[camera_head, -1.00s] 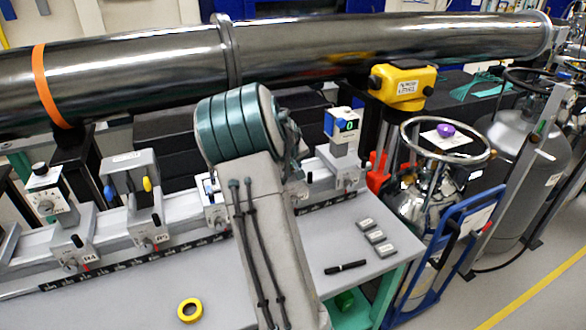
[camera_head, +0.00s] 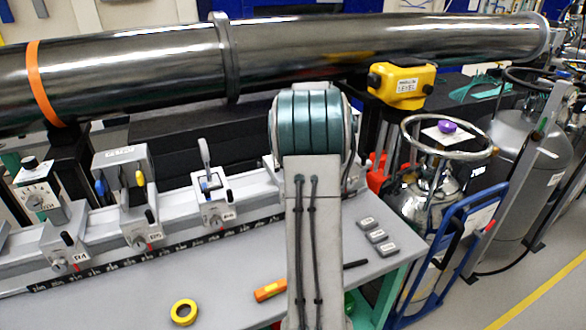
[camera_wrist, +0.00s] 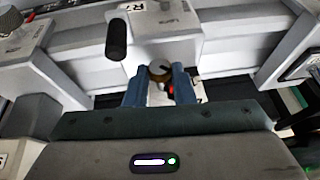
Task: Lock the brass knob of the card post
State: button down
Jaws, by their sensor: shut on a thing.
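In the wrist view a round brass knob (camera_wrist: 160,69) sits on the front of a light grey rail carrier (camera_wrist: 185,40) whose label is cut off and seems to begin with R. My gripper (camera_wrist: 159,78) has its two blue fingers on either side of the knob, shut on it. A black lever handle (camera_wrist: 117,40) stands left of the knob on the same carrier. A small red mark (camera_wrist: 171,91) shows just below the knob, partly hidden. In the head view my arm hides this carrier, the knob and my fingers, so I cannot see which post stands above.
Other carriers, such as the one with a small card clip (camera_head: 213,205), line the rail (camera_head: 180,212) to the left. Yellow tape (camera_head: 184,312), an orange tool (camera_head: 269,290) and grey blocks (camera_head: 376,236) lie on the bench. A gas cylinder (camera_head: 425,205) stands right.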

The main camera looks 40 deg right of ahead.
jog(key=shift+s+d+m+y, duration=0.1)
jog(key=shift+d+m+y, duration=0.2)
jog(key=shift+y, duration=0.7)
jog(key=shift+t+b, duration=0.3)
jog(key=shift+a, duration=0.1)
jog(key=c, duration=1.5)
grip_release()
jog(key=b+v, duration=0.1)
jog(key=v, duration=1.2)
jog(key=shift+s+d+r, duration=0.15)
jog(key=shift+d+r, duration=0.1)
jog(key=shift+r, duration=0.05)
